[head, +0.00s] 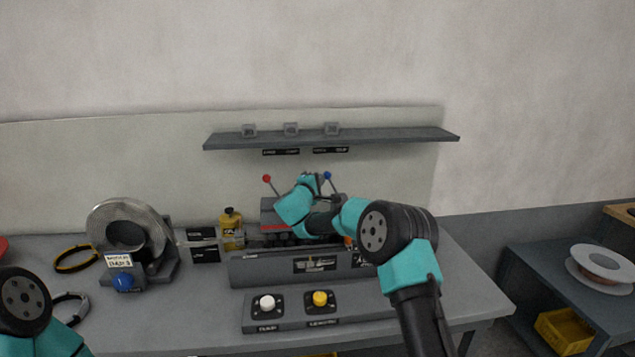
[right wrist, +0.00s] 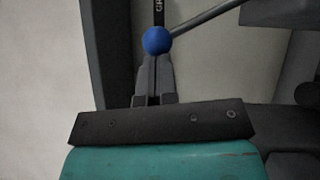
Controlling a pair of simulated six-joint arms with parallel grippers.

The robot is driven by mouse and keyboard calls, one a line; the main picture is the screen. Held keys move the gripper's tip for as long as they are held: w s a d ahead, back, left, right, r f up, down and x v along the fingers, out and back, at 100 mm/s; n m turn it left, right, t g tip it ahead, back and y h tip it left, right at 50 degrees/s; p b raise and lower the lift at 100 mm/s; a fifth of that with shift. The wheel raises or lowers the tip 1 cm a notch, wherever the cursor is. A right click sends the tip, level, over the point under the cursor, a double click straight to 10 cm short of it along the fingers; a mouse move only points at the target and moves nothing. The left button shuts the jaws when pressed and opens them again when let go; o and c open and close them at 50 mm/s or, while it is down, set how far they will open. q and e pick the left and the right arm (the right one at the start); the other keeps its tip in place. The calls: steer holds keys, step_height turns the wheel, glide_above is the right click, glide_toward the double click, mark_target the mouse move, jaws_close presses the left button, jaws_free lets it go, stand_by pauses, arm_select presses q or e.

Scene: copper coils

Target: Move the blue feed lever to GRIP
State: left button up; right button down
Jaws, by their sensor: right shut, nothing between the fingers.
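The blue feed lever's ball knob (head: 327,175) stands at the top of a thin rod on the machine on the bench. In the right wrist view the blue knob (right wrist: 156,40) is just beyond my right gripper's fingertips (right wrist: 154,60), lined up with them. The fingers are shut with nothing between them; whether they touch the knob I cannot tell. Behind the knob a dark label strip (right wrist: 159,8) shows part of a word starting with G. In the head view my right wrist hides part of the machine. My left arm shows at the lower left, its gripper out of view.
A red-knobbed lever (head: 266,178) stands left of the blue one. A shelf (head: 380,136) hangs above. A yellow bottle (head: 231,228) and a wire coil (head: 128,230) stand to the left. A panel with white (head: 267,303) and yellow (head: 320,298) buttons lies in front.

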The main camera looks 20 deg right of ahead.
steer(key=shift+s+d+r+m+g+y, duration=0.15)
steer(key=shift+d+r+m+g+y, duration=0.3)
steer(key=shift+d+r+m, duration=0.4)
steer(key=s+d+r+m+g+y, duration=0.1)
steer(key=d+m+y, duration=0.3)
steer(key=d, duration=0.5)
steer(key=shift+s+d+m+g+y, duration=0.3)
steer(key=shift+m+g, duration=0.35)
steer(key=shift+m, duration=0.6)
steer(key=shift+w+d, duration=0.1)
steer(key=shift+r, duration=0.1)
steer(key=w+a+r+v, duration=0.1)
steer(key=w+v, duration=0.1)
steer(key=v, duration=1.1)
steer(key=shift+a+r, duration=0.2)
steer(key=shift+a, duration=0.15)
